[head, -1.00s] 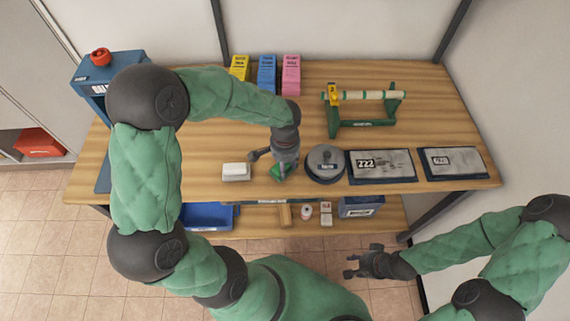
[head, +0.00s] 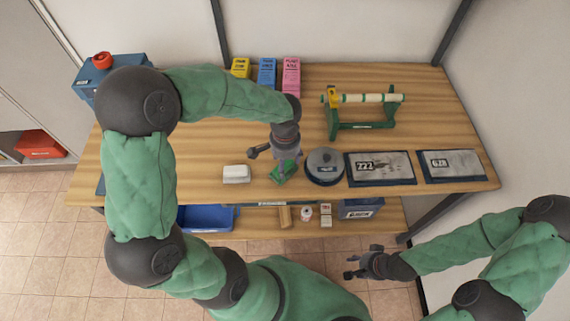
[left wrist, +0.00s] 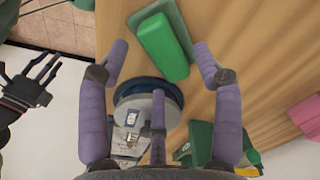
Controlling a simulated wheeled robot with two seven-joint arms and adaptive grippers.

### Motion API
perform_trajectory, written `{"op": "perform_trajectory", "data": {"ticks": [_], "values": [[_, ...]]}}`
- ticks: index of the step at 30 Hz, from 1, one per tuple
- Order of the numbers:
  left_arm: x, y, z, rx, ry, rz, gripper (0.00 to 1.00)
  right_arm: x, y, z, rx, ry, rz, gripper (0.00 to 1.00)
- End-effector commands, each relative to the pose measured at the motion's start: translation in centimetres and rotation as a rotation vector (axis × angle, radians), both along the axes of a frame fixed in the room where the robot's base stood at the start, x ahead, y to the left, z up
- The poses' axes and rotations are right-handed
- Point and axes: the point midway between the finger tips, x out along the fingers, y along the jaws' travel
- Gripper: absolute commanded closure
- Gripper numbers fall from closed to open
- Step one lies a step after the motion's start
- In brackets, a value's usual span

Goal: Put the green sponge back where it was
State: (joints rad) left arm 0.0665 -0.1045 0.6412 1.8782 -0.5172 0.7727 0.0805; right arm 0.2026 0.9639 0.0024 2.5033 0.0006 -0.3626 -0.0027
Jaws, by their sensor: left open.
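The green sponge (head: 285,171) lies on the bench near its front edge, between a white block and a round grey-topped object. In the left wrist view the sponge (left wrist: 165,46) is a bright green block resting on a flatter, darker green base (left wrist: 183,32). My left gripper (head: 272,154) is just above and behind the sponge, with its fingers spread and nothing between them. In the left wrist view its fingers (left wrist: 160,68) stand apart from the sponge. My right gripper (head: 364,263) is open and empty in front of the bench.
The white block (head: 236,173) lies left of the sponge, and the round object (head: 324,166) right of it. Two grey panels (head: 380,167) lie further right. A green roller stand (head: 365,108) and coloured boxes (head: 267,73) stand behind. A lower shelf holds a blue tray (head: 207,217).

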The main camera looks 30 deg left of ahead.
Motion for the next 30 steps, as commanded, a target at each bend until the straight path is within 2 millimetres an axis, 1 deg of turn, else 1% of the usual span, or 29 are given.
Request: {"op": "perform_trajectory", "data": {"ticks": [1, 6, 9, 12, 15, 18, 30], "values": [[0.2, 0.0, 1.5, 0.001, -0.006, 0.001, 0.34, 0.0, 0.0, 0.6, 0.0, 0.0, 0.0, 0.6], [0.1, 0.0, 5.0, 0.0, -0.005, 0.0, 0.34, 0.0, 0.0, 1.5, 0.0, 0.0, 0.0, 0.6], [0.1, 0.0, 6.6, 0.0, -0.005, -0.001, 0.34, 0.0, 0.0, 1.9, 0.0, 0.0, 0.0, 0.6], [0.1, -0.1, 7.8, 0.0, -0.003, 0.001, 0.34, 0.0, 0.0, 2.2, 0.0, 0.0, 0.0, 0.6], [0.1, 0.0, 8.6, 0.001, -0.002, 0.001, 0.34, 0.0, 0.0, 2.4, 0.0, 0.0, 0.0, 0.6], [0.1, 0.0, 8.9, 0.001, -0.002, 0.0, 0.34, 0.0, 0.0, 2.4, 0.0, 0.0, 0.0, 0.6], [0.0, 0.0, 8.9, 0.001, -0.001, 0.0, 0.34, 0.0, 0.0, 2.4, 0.0, 0.0, 0.0, 0.6]]}}
